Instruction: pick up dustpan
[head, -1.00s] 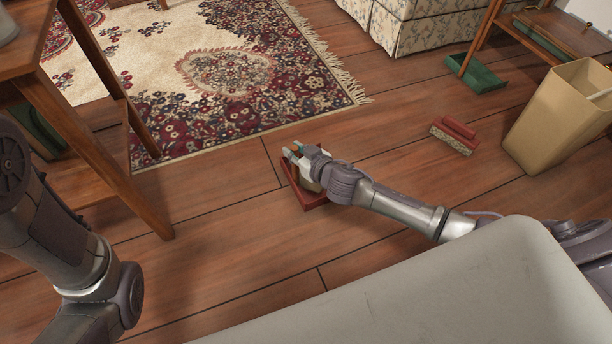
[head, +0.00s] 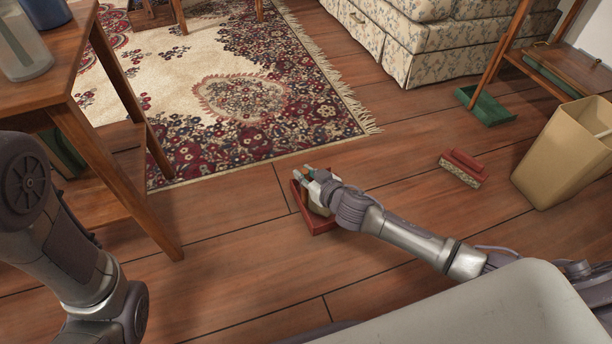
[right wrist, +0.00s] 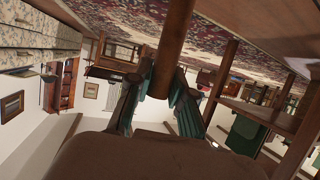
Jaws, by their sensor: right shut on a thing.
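A red dustpan (head: 322,227) is at the middle of the floor in the head view. My right gripper (head: 314,173) is over it, shut on it; the gripper and wrist hide much of the pan. In the right wrist view the teal fingers of my right gripper (right wrist: 158,90) close on a brown, rod-like handle (right wrist: 176,40). I cannot tell whether the dustpan touches the floor. A second dustpan, green (head: 487,106), lies at the upper right near the sofa. My left arm shows at the left, but its gripper is out of view.
A red brush (head: 463,164) with pale bristles lies right of my right gripper. A tan bin (head: 560,155) stands at the right. A wooden table (head: 92,85) is at the left, a patterned rug (head: 215,150) behind, a floral sofa (head: 440,50) at the back. Floor around the red dustpan is clear.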

